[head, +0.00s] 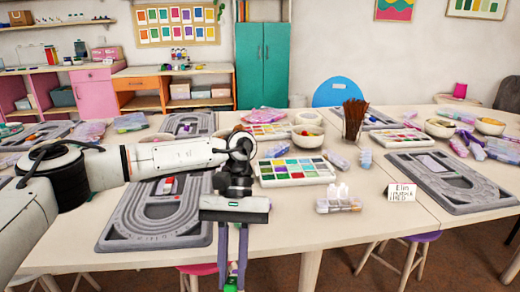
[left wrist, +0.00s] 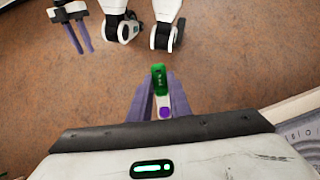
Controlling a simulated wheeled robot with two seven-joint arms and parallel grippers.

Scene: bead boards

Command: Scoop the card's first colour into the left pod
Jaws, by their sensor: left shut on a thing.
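My left gripper (head: 232,284) hangs in front of the table's near edge, over the floor. It is shut on a small green, white and purple thing (left wrist: 160,80), whose kind I cannot tell; the left wrist view shows it between the fingers. A grey bead board (head: 150,232) lies behind and left of the gripper, partly hidden by my left arm. A small red and white piece (head: 170,185) shows on it; its marks are unreadable. A white tray (head: 297,184) holds beads of several colours in compartments. My right gripper (left wrist: 79,36) hangs over the floor, its jaw state unclear.
A clear box of small containers (head: 338,206) and a name card (head: 402,193) stand near the front edge. A second board (head: 455,190) lies at right. Bowls (head: 307,137) and a brown-stick cup (head: 354,118) stand behind the tray. Stools (head: 415,238) stand below.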

